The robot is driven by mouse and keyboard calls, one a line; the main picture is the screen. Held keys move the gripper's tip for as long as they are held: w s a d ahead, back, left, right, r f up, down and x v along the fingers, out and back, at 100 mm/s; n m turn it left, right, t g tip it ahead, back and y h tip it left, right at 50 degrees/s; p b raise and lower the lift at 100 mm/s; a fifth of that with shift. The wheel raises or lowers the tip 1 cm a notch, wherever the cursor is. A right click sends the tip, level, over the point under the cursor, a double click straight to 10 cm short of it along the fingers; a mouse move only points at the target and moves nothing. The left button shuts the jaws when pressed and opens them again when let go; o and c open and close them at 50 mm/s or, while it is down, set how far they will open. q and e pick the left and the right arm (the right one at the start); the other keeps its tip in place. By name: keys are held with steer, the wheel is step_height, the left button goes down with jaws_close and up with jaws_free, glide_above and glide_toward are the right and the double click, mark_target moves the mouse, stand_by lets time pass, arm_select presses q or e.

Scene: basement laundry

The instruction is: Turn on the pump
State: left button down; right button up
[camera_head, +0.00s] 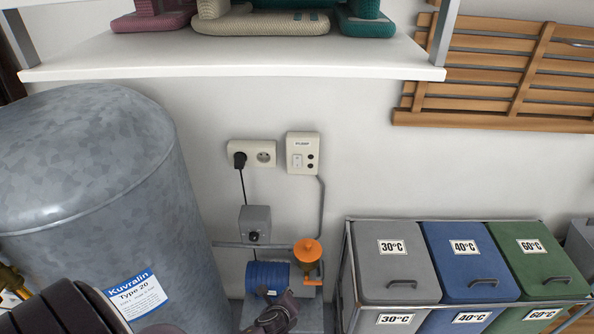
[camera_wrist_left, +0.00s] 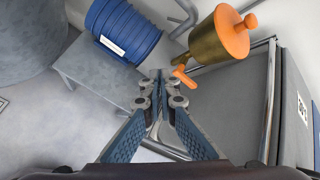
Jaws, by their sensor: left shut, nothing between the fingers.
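The blue ribbed pump (camera_head: 264,274) sits low by the wall on a grey stand. It also shows in the left wrist view (camera_wrist_left: 122,30). Beside it is a brass fitting (camera_wrist_left: 215,42) with an orange cap (camera_head: 307,250) and a small orange lever (camera_wrist_left: 183,75). A cream switch box (camera_head: 303,153) with a small label, a white rocker and two dark round spots is on the wall above. I cannot tell the rocker's position. My left gripper (camera_head: 280,309) is in front of the pump; its fingers (camera_wrist_left: 160,92) are shut and empty, below the lever. My right gripper is not in view.
A cream socket (camera_head: 252,154) holds a black plug, its cable running to a grey box (camera_head: 254,225). A large grey tank (camera_head: 95,180) stands left. Lidded bins (camera_head: 393,262) in a metal frame stand right. A white shelf (camera_head: 230,60) overhangs above.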

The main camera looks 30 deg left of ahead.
arm_select(q)
steer(key=w+a+r+m+t+y, duration=0.1)
steer(key=w+r+m, duration=0.3)
steer(key=r, duration=1.2)
steer(key=w+a+r+m+t+y, duration=0.2)
steer(key=w+r+m+t+y, duration=0.1)
steer(key=r, duration=1.2)
steer(key=shift+w+r+m+t+y, duration=0.35)
steer(key=shift+w+m+t, duration=0.4)
steer(key=shift+w, duration=0.4)
steer(key=shift+w+a, duration=0.1)
steer(key=p, duration=0.2)
glide_toward(297, 166)
steer(key=x, duration=0.5)
steer(key=shift+w+a, duration=0.15)
steer(key=shift+x, duration=0.85)
